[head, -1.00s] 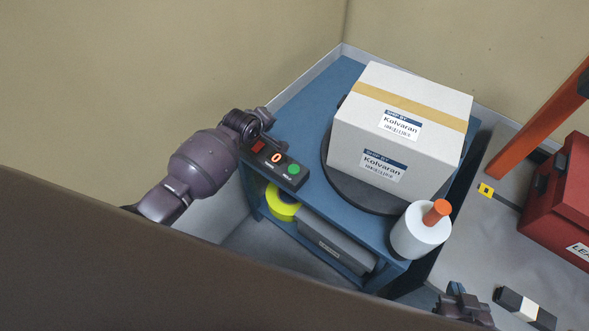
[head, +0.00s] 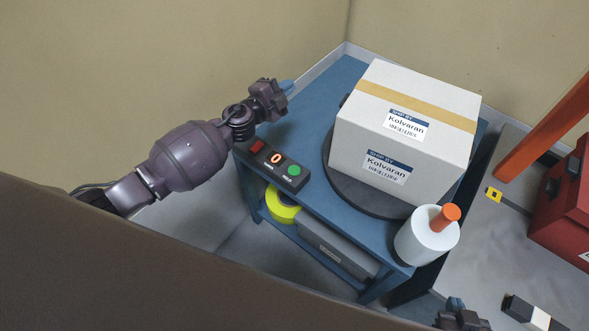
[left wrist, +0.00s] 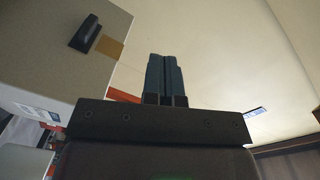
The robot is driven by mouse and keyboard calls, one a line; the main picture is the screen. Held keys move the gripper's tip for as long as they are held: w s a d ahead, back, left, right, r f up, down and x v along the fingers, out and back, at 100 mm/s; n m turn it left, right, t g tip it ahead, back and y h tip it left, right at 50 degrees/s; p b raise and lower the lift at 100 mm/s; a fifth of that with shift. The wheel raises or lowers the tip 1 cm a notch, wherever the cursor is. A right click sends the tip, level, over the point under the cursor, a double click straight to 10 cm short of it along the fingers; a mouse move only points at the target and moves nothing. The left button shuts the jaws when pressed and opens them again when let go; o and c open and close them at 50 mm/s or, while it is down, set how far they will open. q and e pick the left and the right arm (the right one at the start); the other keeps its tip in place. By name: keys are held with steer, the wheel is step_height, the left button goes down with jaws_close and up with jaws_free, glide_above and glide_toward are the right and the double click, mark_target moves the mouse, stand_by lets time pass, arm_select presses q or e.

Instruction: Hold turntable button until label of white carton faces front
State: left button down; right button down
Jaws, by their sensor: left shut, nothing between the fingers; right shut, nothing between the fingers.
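The white carton (head: 435,100) stands on the dark round turntable (head: 345,185) on a blue table. One "Kolvaran" label (head: 386,167) is on its side facing the table's near edge; another is on top beside the tan tape. The control box (head: 272,165) has a red button, a display reading 0 and a green button (head: 294,170). My left gripper (head: 287,86) is shut and empty above the table's left edge, beyond the box and apart from the buttons. Its shut fingers (left wrist: 165,78) also show in the left wrist view, with the carton (left wrist: 50,50) at left. My right gripper (head: 455,304) is shut at the bottom edge.
Yellow tape (head: 281,207) and a grey box (head: 335,247) lie on the lower shelf. A red case (head: 565,205) and an orange post (head: 545,130) are at right.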

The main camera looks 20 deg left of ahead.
arm_select(q)
steer(key=s+d+f+m+g+h, duration=0.2)
steer(key=s+d+m+g, duration=0.15)
steer(key=m, duration=0.75)
steer(key=s+d+f+m+g+h, duration=0.1)
steer(key=s+d+m+g+h, duration=0.25)
steer(key=m, duration=0.65)
step_height(320, 180, down, 6)
steer(key=s+m+g+y, duration=0.1)
steer(key=m+y, duration=0.1)
steer(key=m, duration=0.5)
steer(key=s+a+m+g+y, duration=0.1)
steer(key=m+g+y, duration=0.1)
steer(key=m, duration=0.6)
steer(key=shift+s+a+f+m+y+b, duration=0.25)
steer(key=shift+s+a+m+y+b, duration=0.05)
steer(key=shift+y, duration=0.25)
